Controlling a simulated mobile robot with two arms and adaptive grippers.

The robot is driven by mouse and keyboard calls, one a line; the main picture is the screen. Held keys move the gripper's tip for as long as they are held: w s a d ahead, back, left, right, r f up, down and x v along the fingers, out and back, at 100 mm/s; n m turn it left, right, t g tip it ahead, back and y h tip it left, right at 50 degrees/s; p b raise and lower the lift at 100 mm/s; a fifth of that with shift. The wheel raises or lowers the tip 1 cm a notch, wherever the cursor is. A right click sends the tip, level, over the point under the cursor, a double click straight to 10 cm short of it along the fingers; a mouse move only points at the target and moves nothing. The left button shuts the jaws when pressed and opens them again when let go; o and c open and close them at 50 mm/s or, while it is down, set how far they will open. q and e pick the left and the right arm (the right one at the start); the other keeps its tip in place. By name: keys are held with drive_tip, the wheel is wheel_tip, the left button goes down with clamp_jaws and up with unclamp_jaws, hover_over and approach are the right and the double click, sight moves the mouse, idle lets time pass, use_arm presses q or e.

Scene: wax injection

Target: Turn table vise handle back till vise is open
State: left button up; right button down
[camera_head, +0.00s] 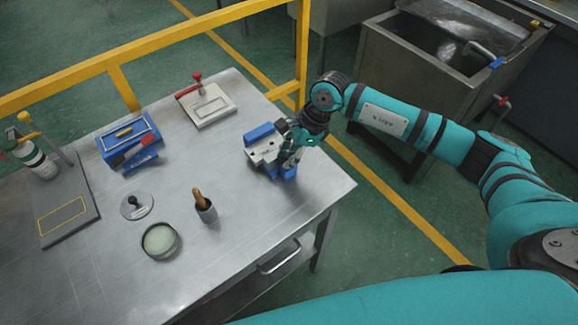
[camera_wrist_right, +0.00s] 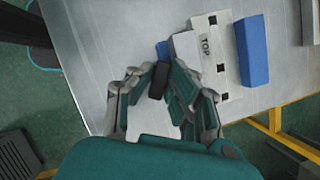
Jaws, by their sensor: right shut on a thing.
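The blue table vise (camera_head: 259,133) stands near the right edge of the metal table. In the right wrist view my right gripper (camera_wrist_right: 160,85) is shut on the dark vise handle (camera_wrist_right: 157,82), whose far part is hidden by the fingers. My left gripper is not in view.
On the table (camera_head: 190,255) stand a blue box (camera_head: 128,140), a white plate with a red clamp (camera_head: 207,105), a round dish (camera_head: 160,241), a wooden-handled tool in a cup (camera_head: 204,205) and a grey board (camera_head: 68,212). A yellow rail (camera_head: 75,73) runs behind.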

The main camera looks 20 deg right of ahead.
drive_tip(key=n+g+b, duration=0.1)
drive_tip(key=n+b, duration=0.1)
drive_tip(key=b, duration=0.1)
drive_tip(key=n+b, duration=0.2)
drive_tip(key=b, duration=0.1)
drive_tip(key=shift+w+f+n+g+b, duration=0.1)
drive_tip(key=shift+f+n+g+b, duration=0.1)
drive_tip(key=shift+n+g+b, duration=0.15)
drive_tip(key=shift+r+n+g+b, duration=0.2)
drive_tip(key=shift+n+g+b, duration=0.15)
drive_tip(key=shift+n+b, duration=0.45)
drive_tip(key=c, duration=1.3)
unclamp_jaws()
drive_tip(key=v, duration=0.8)
